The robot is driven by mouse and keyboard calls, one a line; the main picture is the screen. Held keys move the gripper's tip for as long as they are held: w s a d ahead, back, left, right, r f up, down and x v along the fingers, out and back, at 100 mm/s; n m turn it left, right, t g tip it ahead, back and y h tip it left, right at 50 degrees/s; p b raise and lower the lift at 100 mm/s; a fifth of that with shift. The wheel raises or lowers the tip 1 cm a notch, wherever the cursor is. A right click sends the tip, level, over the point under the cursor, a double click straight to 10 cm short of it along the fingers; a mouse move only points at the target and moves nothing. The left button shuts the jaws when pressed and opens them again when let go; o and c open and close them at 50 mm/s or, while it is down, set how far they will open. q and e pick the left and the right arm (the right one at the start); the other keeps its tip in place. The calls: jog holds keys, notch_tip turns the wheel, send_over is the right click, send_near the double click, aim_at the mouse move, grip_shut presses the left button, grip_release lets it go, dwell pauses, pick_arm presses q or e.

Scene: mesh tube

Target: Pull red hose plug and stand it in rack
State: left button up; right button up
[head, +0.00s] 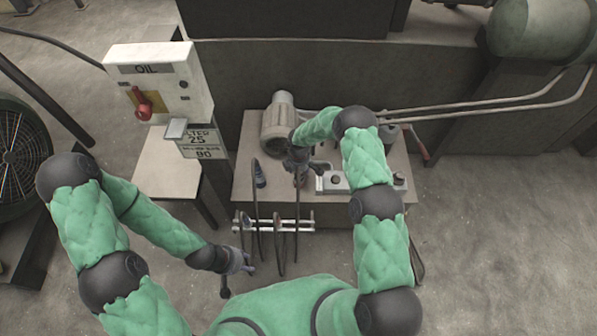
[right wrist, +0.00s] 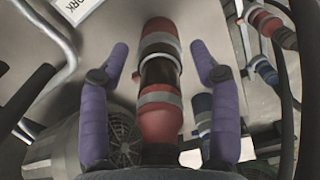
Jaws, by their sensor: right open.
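In the right wrist view a red hose plug (right wrist: 160,115) with a dark middle and grey bands stands upright in the picture. My right gripper (right wrist: 163,58) is open, one purple finger on each side of the plug, with gaps visible between. In the head view my right gripper (head: 298,166) is over the bench, largely covering that plug. A rail-like rack (head: 302,226) is at the bench's front, with dark hoses hanging by it. My left gripper (head: 240,262) is low, left of the hoses; its fingers are too small to read.
A blue-banded plug (head: 259,176) stands left of my right gripper. Other red and blue plugs (right wrist: 285,37) show at the right wrist view's upper right. A motor (head: 280,124) and a grey block (head: 335,182) sit on the bench. An oil box (head: 160,80) stands left.

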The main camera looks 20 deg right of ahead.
dwell(0.3)
jog(key=shift+c, duration=0.3)
grip_shut()
jog(key=shift+r, duration=0.1)
jog(key=shift+r+p, duration=1.35)
jog(key=shift+r, duration=1.55)
